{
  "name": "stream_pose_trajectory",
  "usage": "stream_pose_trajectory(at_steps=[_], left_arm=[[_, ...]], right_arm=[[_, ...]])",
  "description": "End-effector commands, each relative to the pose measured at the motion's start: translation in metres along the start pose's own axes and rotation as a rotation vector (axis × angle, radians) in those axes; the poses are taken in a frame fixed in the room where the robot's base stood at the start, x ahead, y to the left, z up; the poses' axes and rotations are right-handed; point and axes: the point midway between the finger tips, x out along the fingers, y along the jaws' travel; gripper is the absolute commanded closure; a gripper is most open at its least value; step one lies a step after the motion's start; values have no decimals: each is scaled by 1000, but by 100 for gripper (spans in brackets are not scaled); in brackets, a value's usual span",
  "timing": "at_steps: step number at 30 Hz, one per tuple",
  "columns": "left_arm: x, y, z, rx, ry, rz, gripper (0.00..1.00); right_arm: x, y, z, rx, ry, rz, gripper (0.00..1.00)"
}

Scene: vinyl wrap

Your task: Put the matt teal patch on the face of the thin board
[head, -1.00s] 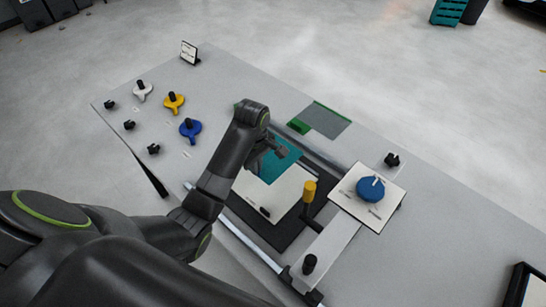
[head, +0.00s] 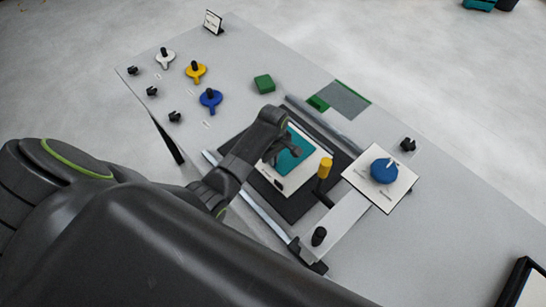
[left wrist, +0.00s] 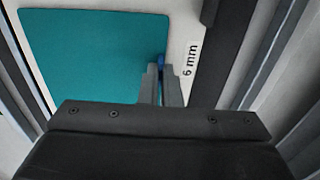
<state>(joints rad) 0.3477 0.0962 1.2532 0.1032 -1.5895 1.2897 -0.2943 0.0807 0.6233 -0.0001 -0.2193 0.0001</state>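The matt teal patch (head: 290,160) is over the pale face of the thin board (head: 266,172), with pale margins showing around it. My left gripper (head: 296,152) is low over the board at the patch's edge. In the left wrist view the patch (left wrist: 90,55) fills the upper left, beside a "6 mm" mark on the pale board (left wrist: 185,35). The fingers (left wrist: 161,75) are close together at the patch's right edge, with a small blue piece between their tips. Whether the patch touches the board is not clear. My right gripper is out of view.
A yellow-topped post (head: 325,168) and a blue dial (head: 384,171) on a pale plate stand right of the board. A green block (head: 264,83) and a grey-green sheet (head: 345,100) lie behind it. Coloured knobs (head: 210,98) stand at the left. The table's right side is mostly clear.

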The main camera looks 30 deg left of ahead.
Motion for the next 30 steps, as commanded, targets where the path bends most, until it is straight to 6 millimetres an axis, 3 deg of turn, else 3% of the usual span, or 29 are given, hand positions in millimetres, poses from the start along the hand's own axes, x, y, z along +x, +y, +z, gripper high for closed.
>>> stream_pose_trajectory(at_steps=[6, 12, 23, 30], left_arm=[[3, 0, 0, 0, -1, -1, 100], [2, 0, 0, 0, -1, 0, 74], [-2, 0, 0, 0, 0, 1, 74], [-30, 1, 0, 0, 0, 4, 74]], right_arm=[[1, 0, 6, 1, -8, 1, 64], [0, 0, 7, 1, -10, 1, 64], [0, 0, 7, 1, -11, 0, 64], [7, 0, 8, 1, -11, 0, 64]])
